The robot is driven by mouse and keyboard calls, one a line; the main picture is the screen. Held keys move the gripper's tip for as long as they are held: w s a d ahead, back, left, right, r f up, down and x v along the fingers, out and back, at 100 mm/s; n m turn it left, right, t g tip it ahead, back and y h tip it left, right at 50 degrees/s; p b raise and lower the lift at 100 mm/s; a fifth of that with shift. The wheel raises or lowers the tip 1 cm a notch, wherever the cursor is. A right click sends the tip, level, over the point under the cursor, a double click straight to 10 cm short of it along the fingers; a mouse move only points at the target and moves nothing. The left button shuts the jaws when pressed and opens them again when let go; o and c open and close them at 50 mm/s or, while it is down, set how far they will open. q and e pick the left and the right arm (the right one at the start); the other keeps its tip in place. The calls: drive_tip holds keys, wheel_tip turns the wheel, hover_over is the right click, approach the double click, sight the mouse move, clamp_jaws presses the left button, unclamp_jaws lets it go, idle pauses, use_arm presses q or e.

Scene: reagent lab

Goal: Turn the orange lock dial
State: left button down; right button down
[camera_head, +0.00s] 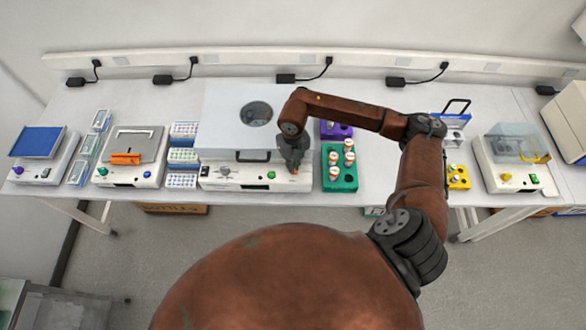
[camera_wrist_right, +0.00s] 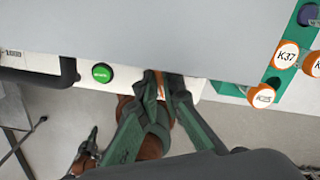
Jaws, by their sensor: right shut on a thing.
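The orange lock dial (camera_head: 293,171) is at the right end of the front panel of a large white machine (camera_head: 215,130) with a round lid window. My right gripper (camera_head: 294,164) reaches down to that panel and is shut on the dial. In the right wrist view the fingers (camera_wrist_right: 165,92) close around the orange dial (camera_wrist_right: 161,86), which shows as a thin strip between them; most of it is hidden, and its angle cannot be told. A green button (camera_wrist_right: 102,73) sits left of the dial on the panel.
A green rack (camera_head: 345,184) with several orange-capped vials stands close to the right of the machine, with a purple rack (camera_head: 337,131) behind it. Pipette tip boxes (camera_head: 181,180) stand to the left. Bare table lies right of the green rack.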

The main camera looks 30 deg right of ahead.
drive_tip(key=n+b, duration=0.2)
drive_tip(key=b, duration=0.1)
drive_tip(key=n+b, duration=0.5)
drive_tip(key=n, duration=0.1)
drive_tip(key=shift+f+b, duration=0.35)
drive_tip(key=shift+b, duration=0.05)
drive_tip(key=shift+r+n+b, duration=0.2)
drive_tip(key=shift+n+b, duration=1.7)
drive_tip(key=shift+n, duration=0.5)
drive_tip(key=c, duration=1.8)
unclamp_jaws()
drive_tip(key=shift+s+r, duration=0.1)
drive_tip(key=shift+o, duration=0.3)
drive_tip(key=shift+r, duration=0.15)
